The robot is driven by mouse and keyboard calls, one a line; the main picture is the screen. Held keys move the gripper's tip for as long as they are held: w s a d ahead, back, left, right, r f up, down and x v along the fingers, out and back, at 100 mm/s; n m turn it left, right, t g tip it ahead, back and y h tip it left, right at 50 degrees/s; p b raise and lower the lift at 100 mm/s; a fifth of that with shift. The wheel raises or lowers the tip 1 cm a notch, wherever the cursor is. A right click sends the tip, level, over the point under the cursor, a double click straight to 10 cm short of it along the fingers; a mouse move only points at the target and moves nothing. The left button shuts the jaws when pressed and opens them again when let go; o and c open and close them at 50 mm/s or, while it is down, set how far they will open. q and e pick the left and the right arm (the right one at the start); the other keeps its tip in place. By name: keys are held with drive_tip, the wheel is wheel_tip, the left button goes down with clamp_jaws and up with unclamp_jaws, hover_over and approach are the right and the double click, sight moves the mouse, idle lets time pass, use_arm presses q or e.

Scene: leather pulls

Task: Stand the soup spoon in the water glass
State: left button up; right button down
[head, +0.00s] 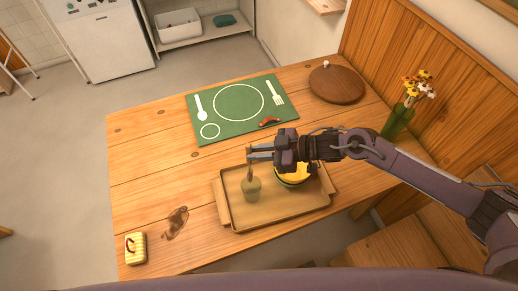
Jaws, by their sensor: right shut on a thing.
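My right gripper (255,152) is shut on the soup spoon (250,169), a thin brownish piece hanging down from the fingertips. It is roughly upright above the tray (285,217). The water glass (251,190), a small pale green cup, stands on the left part of the tray directly below the fingers. The spoon's lower end meets the glass's rim in the picture; I cannot tell whether it is inside or just above or behind it. My left gripper is not in view.
A bowl with yellow contents (291,177) is on the tray, partly hidden by my right wrist. A green placemat (268,104) lies behind. A brownish see-through thing (176,222) and a yellow-striped block (135,248) are at left. A flower vase (397,122) stands right.

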wheel_tip(320, 180, down, 11)
drive_tip(key=b, duration=0.8)
drive_tip(key=shift+r, duration=0.15)
idle(0.3)
drive_tip(key=c, duration=1.3)
unclamp_jaws()
drive_tip(key=shift+c, duration=0.2)
